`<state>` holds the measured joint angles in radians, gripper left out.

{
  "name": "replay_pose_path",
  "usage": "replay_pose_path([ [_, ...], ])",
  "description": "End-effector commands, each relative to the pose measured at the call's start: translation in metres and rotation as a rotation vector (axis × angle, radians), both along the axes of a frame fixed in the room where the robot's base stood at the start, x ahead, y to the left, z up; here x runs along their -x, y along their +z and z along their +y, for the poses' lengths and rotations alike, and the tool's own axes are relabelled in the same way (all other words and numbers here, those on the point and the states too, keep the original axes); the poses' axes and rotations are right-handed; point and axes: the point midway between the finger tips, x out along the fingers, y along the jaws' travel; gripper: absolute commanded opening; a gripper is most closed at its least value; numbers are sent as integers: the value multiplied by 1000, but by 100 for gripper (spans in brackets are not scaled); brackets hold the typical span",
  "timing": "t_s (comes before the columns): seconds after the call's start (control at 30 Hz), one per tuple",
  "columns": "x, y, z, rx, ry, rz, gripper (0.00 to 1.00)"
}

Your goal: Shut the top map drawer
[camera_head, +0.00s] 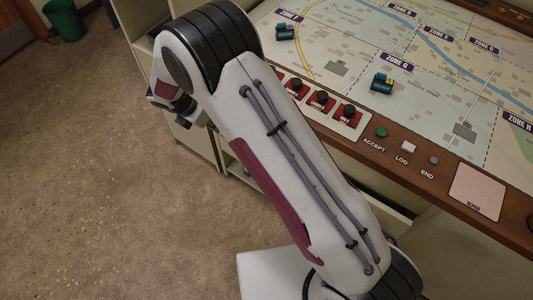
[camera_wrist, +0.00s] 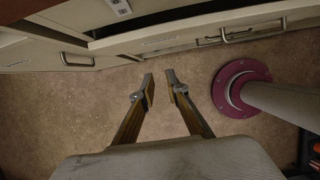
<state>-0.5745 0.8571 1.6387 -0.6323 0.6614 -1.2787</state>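In the wrist view, a long cream drawer front (camera_wrist: 185,38) with a metal handle (camera_wrist: 238,34) runs along the upper edge. A dark gap shows behind its top edge, so this drawer appears to stand partly out; I cannot tell how far, or whether it is the top one. My gripper (camera_wrist: 161,84) is in front of the cabinet, with its two fingers apart and nothing between them. The fingers look clear of the drawer front. In the head view my arm hides most of the cabinet front, and the fingers cannot be made out.
Another front with a handle (camera_wrist: 77,61) is at left in the wrist view. A maroon round base (camera_wrist: 234,89) with a grey post stands at right. Above the cabinet lies the map console (camera_head: 420,60) with red switches and buttons. Speckled floor at left is open; a green bin (camera_head: 65,20) stands far back.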

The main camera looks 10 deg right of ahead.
Motion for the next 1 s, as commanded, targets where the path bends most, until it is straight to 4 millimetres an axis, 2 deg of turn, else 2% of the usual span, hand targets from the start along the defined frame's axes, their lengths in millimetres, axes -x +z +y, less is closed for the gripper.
replay_pose_path([
  [0.17, 17, -21, 13, 22, 37, 31, 14],
  [0.27, 37, -45, 19, 46, 61, 71, 14],
  [0.37, 71, -77, 25, 58, 53, 136, 14],
  [0.5, 124, -126, 43, 5, -4, 220, 14],
  [0.6, 155, -153, 57, -47, -57, 257, 14],
  [0.8, 202, -197, 81, -151, -184, 293, 14],
  [1.0, 233, -233, 98, -245, -327, 281, 14],
])
